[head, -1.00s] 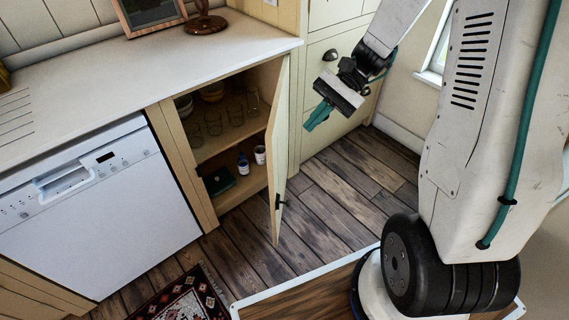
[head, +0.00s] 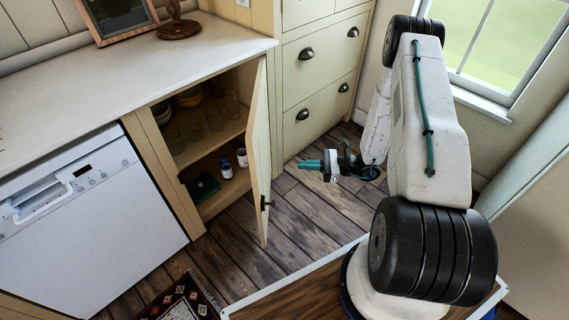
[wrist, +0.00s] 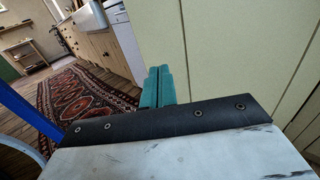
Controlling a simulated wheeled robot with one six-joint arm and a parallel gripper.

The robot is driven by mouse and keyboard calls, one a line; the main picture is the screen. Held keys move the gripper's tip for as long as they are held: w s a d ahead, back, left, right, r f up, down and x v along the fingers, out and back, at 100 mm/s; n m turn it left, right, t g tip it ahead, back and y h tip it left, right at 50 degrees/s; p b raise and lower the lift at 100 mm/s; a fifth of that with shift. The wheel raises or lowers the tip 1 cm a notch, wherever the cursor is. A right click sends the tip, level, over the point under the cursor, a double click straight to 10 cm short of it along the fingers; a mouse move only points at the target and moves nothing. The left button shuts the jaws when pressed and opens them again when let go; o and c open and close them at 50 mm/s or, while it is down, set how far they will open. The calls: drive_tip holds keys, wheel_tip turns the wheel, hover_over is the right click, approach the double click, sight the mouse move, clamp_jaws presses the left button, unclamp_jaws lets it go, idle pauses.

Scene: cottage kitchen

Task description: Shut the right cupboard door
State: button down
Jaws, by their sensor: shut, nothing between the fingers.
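The right cupboard door (head: 258,150) stands wide open in the head view, swung out from the cupboard (head: 205,140) under the worktop. A dark handle (head: 265,203) is on the door's outer edge. My gripper (head: 308,165) is to the right of the door, on its outer side, with a visible gap between them. Its teal fingers point left toward the door. In the wrist view my gripper (wrist: 158,84) shows its two teal fingers together and empty, and a pale green panelled surface (wrist: 220,60) fills the right side.
Glasses, bowls, small jars (head: 242,158) and a dark green item (head: 203,188) are inside the cupboard. A drawer unit (head: 318,65) stands behind my gripper. A white dishwasher (head: 90,210) is at left. A patterned rug (head: 185,300) lies on the floor.

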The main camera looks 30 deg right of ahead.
drive_tip(key=x, duration=1.3)
drive_tip(key=shift+a, duration=0.15)
